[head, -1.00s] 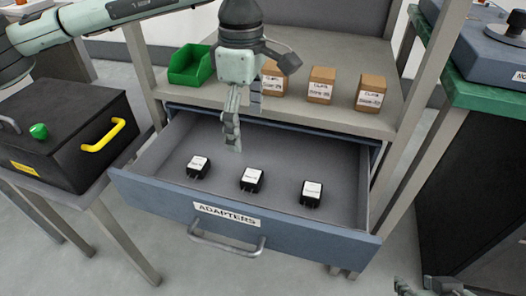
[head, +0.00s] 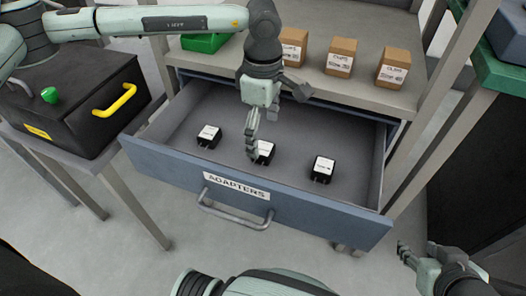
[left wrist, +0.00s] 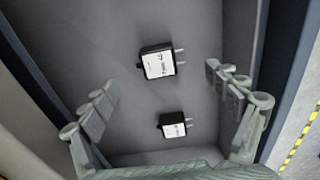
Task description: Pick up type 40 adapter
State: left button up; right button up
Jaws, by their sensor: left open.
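Three black adapters with white labels lie apart in the open drawer (head: 215,182): a left one (head: 209,136), a middle one (head: 265,151) and a right one (head: 323,168). The label print is too small to read, so I cannot tell which is type 40. My left gripper (head: 262,134) is open and empty, pointing down above the drawer, partly covering the middle adapter. In the left wrist view two adapters, one upper (left wrist: 158,64) and one lower (left wrist: 173,126), show between its spread fingers (left wrist: 165,105). My right gripper (head: 420,255) is at the lower right, fingers apart, empty.
The drawer's front carries an ADAPTERS label and a handle (head: 232,216). Cardboard boxes (head: 340,57) and a green bin (head: 204,43) stand on the shelf above. A black case (head: 75,105) with a yellow handle is at left. The drawer floor around the adapters is clear.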

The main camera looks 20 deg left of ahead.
aim_at(263, 148)
pick_arm(q)
notch_tip(263, 148, down, 4)
jog(key=shift+f, duration=0.15)
jog(key=c, duration=1.3)
